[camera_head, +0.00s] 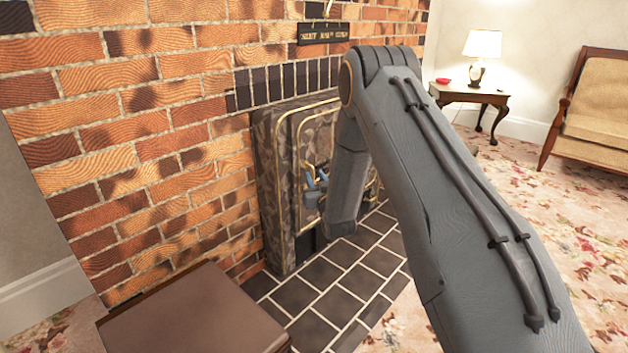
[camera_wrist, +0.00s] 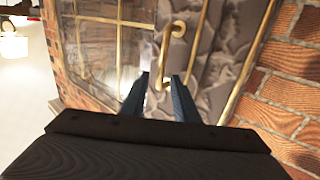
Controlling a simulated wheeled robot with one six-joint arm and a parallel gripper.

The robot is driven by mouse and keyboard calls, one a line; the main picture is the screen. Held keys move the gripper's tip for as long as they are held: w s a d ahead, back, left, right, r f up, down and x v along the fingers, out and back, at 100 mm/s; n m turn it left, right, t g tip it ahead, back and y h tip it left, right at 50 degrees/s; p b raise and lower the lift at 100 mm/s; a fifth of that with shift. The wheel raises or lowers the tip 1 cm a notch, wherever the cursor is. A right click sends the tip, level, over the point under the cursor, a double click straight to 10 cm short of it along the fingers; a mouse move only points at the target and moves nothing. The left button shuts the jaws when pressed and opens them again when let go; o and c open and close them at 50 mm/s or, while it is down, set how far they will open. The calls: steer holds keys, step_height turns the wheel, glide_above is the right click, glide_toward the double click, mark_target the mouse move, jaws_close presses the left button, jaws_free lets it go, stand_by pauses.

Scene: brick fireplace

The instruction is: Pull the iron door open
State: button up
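The iron door (camera_wrist: 215,60) has a dark mottled, stone-like surface with brass trim, and it looks shut. It also shows in the head view (camera_head: 288,150), set in the brick fireplace and partly hidden by my arm. A hooked brass handle (camera_wrist: 167,42) stands out from it in the wrist view. In the wrist view the handle lies just beyond the fingertips; contact cannot be told. In the head view my gripper (camera_head: 314,183) is close to the door front.
Panes with brass bars (camera_wrist: 105,40) lie left of the handle in the wrist view. Dark hearth tiles (camera_head: 335,290) lie below the door. A brown box-like piece (camera_head: 200,315) stands at front left. A side table (camera_head: 470,97) with a lamp and an armchair (camera_head: 595,115) stand farther back.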

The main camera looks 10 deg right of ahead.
steer(key=shift+w, duration=0.85)
jaws_close()
